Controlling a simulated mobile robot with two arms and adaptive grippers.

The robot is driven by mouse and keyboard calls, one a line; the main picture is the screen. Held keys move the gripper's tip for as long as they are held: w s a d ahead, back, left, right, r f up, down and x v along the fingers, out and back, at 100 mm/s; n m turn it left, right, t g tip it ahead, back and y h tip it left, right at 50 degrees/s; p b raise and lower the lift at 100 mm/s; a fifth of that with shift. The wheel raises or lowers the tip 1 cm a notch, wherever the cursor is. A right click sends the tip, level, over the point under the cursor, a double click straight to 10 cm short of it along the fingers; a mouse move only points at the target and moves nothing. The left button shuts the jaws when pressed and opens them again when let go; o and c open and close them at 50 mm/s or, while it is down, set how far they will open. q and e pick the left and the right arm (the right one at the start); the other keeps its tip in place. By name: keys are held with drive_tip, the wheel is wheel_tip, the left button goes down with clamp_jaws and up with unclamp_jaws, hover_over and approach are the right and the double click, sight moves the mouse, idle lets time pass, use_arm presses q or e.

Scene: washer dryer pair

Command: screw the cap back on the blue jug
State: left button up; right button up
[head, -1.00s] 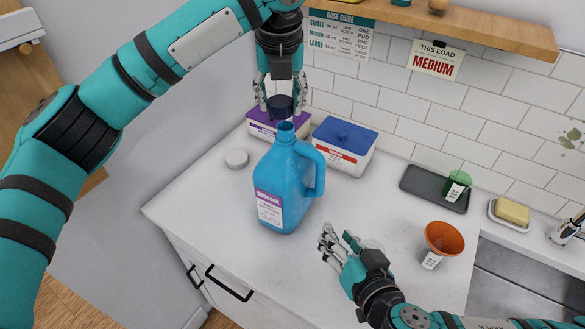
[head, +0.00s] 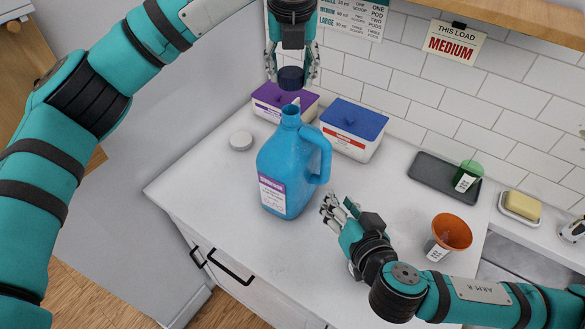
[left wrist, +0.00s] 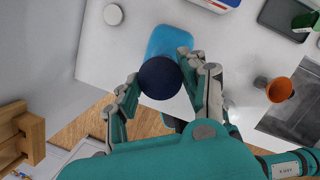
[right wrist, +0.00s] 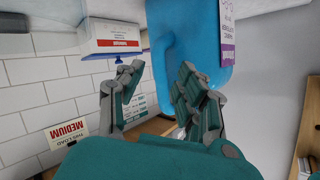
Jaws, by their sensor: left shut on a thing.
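The blue jug (head: 287,170) stands upright on the white counter, its open neck up and its handle facing right. It also shows in the left wrist view (left wrist: 168,40). My left gripper (head: 291,74) is shut on the dark blue cap (head: 290,79), held above the jug's neck and apart from it. The cap fills the space between the fingers in the left wrist view (left wrist: 160,77). My right gripper (head: 336,208) is open and empty just right of the jug, below its handle. In the right wrist view the jug (right wrist: 178,60) appears close beyond the fingers.
Behind the jug are a purple-lidded box (head: 270,97) and a blue-lidded box (head: 351,122). A white round lid (head: 241,140) lies left of the jug. An orange cup (head: 452,233) stands near my right arm. A grey tray (head: 432,170) holds a green cup (head: 467,175).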

sight(325, 181)
drive_tip(key=x, duration=0.9)
clamp_jaws()
